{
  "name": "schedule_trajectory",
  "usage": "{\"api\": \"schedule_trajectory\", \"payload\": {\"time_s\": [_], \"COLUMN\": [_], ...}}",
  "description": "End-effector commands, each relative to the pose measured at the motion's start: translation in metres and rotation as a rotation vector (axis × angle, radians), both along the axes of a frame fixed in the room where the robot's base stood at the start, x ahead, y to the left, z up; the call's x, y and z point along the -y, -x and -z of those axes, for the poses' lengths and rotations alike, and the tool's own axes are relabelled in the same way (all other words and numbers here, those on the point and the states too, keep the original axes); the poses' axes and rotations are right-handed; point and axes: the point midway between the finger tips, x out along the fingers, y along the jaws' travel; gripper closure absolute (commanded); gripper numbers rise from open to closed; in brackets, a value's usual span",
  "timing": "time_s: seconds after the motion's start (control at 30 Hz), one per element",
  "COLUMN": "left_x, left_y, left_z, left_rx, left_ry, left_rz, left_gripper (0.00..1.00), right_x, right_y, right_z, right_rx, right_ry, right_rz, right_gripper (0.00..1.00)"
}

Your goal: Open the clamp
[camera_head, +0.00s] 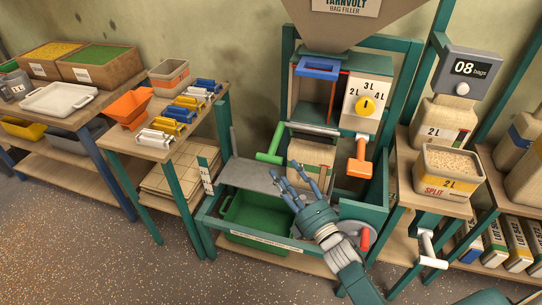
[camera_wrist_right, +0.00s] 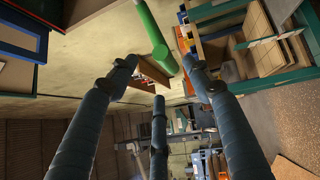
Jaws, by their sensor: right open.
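The bag filler (camera_head: 320,40) stands at the centre in the head view. A green handle (camera_head: 270,156) sticks out at its left, beside a metal bar (camera_head: 313,129) above a paper bag (camera_head: 311,155); these look like the clamp and its lever. The green handle also shows in the right wrist view (camera_wrist_right: 152,30), beyond my fingertips. My right gripper (camera_head: 288,183) is open and empty, fingers spread, in front of the bag and below-right of the green handle. It appears apart from the handle. It covers part of the bag. My left gripper is out of view.
An orange handle (camera_head: 360,158) hangs right of the bag, below a yellow dial (camera_head: 366,105). A grey plate (camera_head: 250,176) juts out left, above a green bin (camera_head: 248,215). A table (camera_head: 150,143) with scoops stands left. A full container (camera_head: 448,172) stands right.

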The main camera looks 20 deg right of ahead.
Motion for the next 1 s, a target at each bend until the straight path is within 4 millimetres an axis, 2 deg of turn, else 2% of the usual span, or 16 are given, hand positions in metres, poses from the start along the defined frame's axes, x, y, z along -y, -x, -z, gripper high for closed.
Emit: {"api": "schedule_trajectory", "payload": {"time_s": [0.03, 0.2, 0.4, 0.53, 0.8, 0.87, 1.0], "left_x": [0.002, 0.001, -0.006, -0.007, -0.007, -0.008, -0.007], "left_y": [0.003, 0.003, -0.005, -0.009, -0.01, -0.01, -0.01], "left_z": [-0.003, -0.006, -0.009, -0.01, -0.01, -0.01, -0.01], "left_rx": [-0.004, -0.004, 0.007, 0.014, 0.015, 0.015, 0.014], "left_ry": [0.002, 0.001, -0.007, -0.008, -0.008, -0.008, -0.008], "left_rz": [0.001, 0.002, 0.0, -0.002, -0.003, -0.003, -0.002], "left_gripper": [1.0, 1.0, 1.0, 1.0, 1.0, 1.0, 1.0], "right_x": [-0.002, -0.009, -0.014, -0.015, -0.015, -0.015, -0.015], "right_y": [-0.012, -0.043, -0.068, -0.074, -0.076, -0.076, -0.075], "right_z": [-0.005, -0.008, -0.01, -0.01, -0.01, -0.01, -0.01], "right_rx": [0.003, 0.001, -0.002, -0.003, -0.003, -0.003, -0.003], "right_ry": [-0.002, -0.004, -0.004, -0.004, -0.005, -0.005, -0.004], "right_rz": [0.0, 0.0, 0.001, 0.001, 0.001, 0.001, 0.001], "right_gripper": [0.5, 0.5, 0.5, 0.5, 0.5, 0.6, 0.88]}}
